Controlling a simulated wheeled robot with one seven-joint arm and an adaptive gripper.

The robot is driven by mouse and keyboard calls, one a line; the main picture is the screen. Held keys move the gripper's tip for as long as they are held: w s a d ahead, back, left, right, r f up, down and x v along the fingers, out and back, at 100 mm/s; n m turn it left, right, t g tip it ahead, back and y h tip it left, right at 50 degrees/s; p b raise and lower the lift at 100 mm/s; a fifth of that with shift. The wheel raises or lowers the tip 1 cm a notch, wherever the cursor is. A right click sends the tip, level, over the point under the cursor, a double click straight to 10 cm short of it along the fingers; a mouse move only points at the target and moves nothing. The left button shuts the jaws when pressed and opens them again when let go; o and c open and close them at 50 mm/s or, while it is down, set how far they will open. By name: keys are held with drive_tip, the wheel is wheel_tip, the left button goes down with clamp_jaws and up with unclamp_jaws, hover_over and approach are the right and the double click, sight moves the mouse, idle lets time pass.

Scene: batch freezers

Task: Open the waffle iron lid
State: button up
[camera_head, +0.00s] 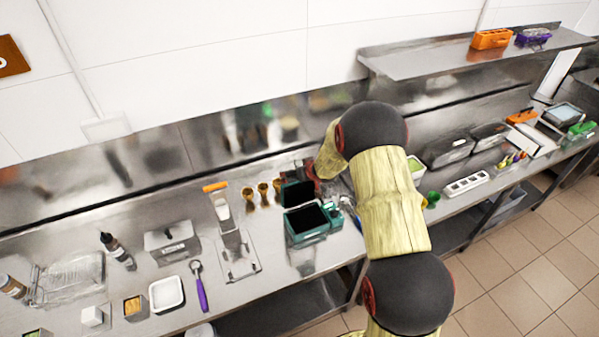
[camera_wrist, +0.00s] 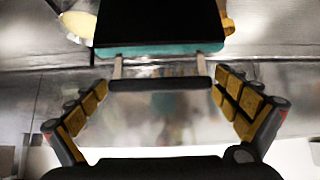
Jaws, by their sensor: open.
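The waffle iron (camera_head: 306,238) is a teal box with a black inside on the counter, in the middle of the head view. Its lid (camera_head: 297,194) stands raised at the back, showing its dark inner face. In the wrist view, a black panel with a teal edge (camera_wrist: 160,50) fills the top middle. A dark handle bar (camera_wrist: 160,84) on two metal rods sticks out from it. My gripper (camera_wrist: 160,95) is open, with one yellow-padded finger on each side of the bar and a gap at both ends. In the head view my arm hides most of the gripper.
A metal stand with an orange handle (camera_head: 215,187) and several brass-coloured cups (camera_head: 262,192) stand left of the waffle iron. A purple-handled scoop (camera_head: 200,290) lies farther left. A power strip (camera_head: 466,184) lies to the right. A shelf (camera_head: 430,61) hangs above the counter.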

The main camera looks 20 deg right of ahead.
drive_tip(key=v, duration=1.2)
drive_tip(key=s+d+f+g+h+b, duration=0.2)
drive_tip(key=s+g, duration=0.1)
drive_tip(key=s, duration=0.5)
drive_tip(key=s+d+f+g+h+b, duration=0.1)
drive_tip(key=s+d+g, duration=0.15)
drive_tip(key=s, duration=0.65)
drive_tip(key=s+a+f+t+y+b, duration=0.1)
drive_tip(key=s+a+f+b, duration=0.1)
drive_tip(key=s+a+b, duration=0.7)
drive_tip(key=s+a+f+t+y+b, duration=0.1)
drive_tip(key=s+a+b, duration=0.7)
drive_tip(key=b, duration=1)
drive_tip(key=s, duration=0.4)
drive_tip(key=shift+s+a+f+y, duration=0.3)
drive_tip(key=shift+s+a+f, duration=0.1)
